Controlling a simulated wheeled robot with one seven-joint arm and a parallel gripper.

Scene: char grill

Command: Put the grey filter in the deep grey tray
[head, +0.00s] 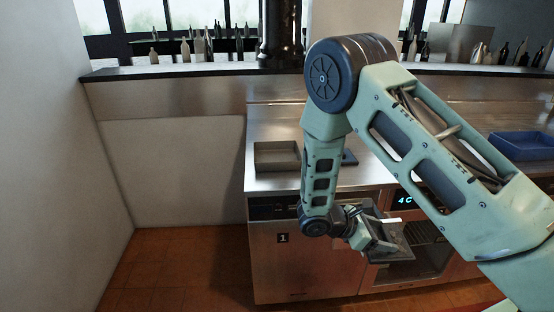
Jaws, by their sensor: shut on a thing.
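The deep grey tray (262,165) sits on the left end of the steel counter, and its inside looks empty. My gripper (368,236) is low in front of the counter, to the right of the tray and below its level. It is shut on the grey filter (395,243), a dark flat piece held tilted in front of the appliance fronts. The fingertips are small and partly hidden, so the exact grip on the filter does not show clearly.
My arm hides part of the counter. A small dark blue object (350,158) lies right of the tray, partly behind my arm. A blue tray (524,146) stands far right. Several bottles (199,46) line the ledge behind. The floor at left is free.

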